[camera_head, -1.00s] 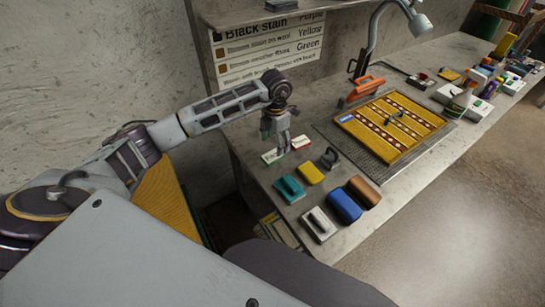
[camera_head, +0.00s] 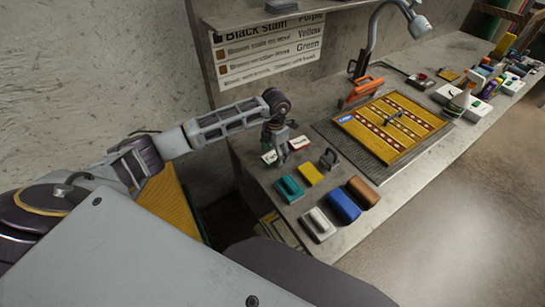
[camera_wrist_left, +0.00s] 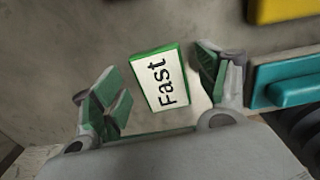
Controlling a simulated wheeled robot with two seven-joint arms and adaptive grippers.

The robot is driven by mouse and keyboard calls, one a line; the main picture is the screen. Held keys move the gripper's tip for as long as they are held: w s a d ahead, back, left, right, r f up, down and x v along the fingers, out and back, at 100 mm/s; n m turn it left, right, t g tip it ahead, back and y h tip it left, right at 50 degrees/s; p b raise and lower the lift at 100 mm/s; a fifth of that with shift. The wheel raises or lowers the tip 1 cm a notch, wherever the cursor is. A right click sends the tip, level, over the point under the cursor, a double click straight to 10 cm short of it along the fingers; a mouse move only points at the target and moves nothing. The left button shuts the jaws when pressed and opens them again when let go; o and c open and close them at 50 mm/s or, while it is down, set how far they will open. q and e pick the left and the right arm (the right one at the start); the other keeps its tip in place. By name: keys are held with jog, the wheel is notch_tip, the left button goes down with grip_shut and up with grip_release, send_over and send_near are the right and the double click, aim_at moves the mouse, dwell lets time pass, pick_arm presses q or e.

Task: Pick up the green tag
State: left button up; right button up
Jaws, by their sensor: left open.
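The green tag (camera_wrist_left: 160,78) is a small green-edged block with a white face reading "Fast". In the left wrist view it lies on the grey bench top between the open fingers of my left gripper (camera_wrist_left: 160,95), apart from both of them. In the head view the green tag (camera_head: 269,157) shows beside the fingers at the near left part of the bench, partly hidden by my left gripper (camera_head: 279,152). That gripper points down over it, open and empty. My right gripper is not in view.
A red-and-white tag (camera_head: 299,143) lies just right of the gripper. A teal brush (camera_head: 289,188), yellow sponge (camera_head: 311,174), white brush (camera_head: 318,224) and blue block (camera_head: 344,206) lie nearby. A yellow rug (camera_head: 393,128) lies on a grey mat further right.

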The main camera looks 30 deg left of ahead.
pick_arm(q)
jog(key=shift+f, duration=0.1)
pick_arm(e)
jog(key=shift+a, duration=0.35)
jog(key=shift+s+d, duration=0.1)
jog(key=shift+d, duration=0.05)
pick_arm(q)
jog(key=c, duration=0.9)
jog(key=shift+c, duration=0.2)
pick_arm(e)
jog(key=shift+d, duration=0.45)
